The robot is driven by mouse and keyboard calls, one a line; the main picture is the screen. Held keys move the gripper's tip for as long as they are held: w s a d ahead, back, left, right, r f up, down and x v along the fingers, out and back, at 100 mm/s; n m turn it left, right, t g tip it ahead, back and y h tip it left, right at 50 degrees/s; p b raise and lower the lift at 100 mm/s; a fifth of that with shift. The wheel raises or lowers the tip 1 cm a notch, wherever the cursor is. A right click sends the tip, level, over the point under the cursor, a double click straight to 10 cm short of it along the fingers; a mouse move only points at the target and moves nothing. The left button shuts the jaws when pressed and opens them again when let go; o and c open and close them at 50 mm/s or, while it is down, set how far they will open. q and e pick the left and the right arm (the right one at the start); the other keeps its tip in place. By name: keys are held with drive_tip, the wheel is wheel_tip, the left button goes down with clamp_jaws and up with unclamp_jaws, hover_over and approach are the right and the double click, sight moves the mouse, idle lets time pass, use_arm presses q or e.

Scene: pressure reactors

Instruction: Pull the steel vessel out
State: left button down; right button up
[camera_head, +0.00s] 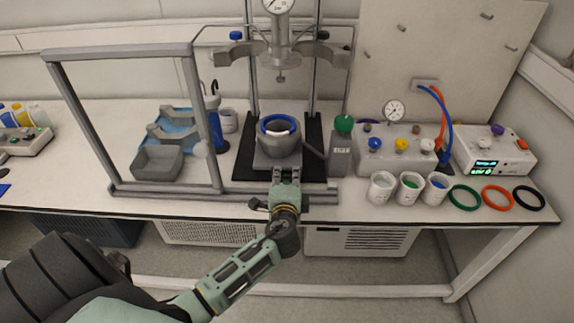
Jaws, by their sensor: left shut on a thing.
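The steel vessel (279,146) is a grey round pot with a blue ring around its open top. It appears upright on a grey block on the black base plate (234,169) of the reactor stand, between two upright rods. The reactor head (280,45) with a dial gauge hangs above it, clear of the rim. My left gripper (284,176) reaches in from the front and is shut at the front of the vessel, on what looks like its front part. The gripper hides the contact point. My right gripper is not in view.
A grey shield frame (193,110) stands left of the stand, its bottom rail running in front. A grey box with a green knob (343,124) stands close on the right. Beakers (409,186) and coloured rings (497,197) lie at the right front.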

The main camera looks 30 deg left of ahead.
use_arm(q)
drive_tip(key=shift+s+d+f, duration=0.35)
drive_tip(key=shift+s+f, duration=0.05)
drive_tip(key=shift+s, duration=0.15)
drive_tip(key=c, duration=1.9)
unclamp_jaws()
drive_tip(key=shift+o, duration=0.3)
drive_tip(key=shift+w, duration=0.15)
drive_tip(key=shift+r, duration=0.1)
drive_tip(key=v, duration=1.1)
drive_tip(key=shift+s+d, duration=0.15)
drive_tip(key=shift+s, duration=0.25)
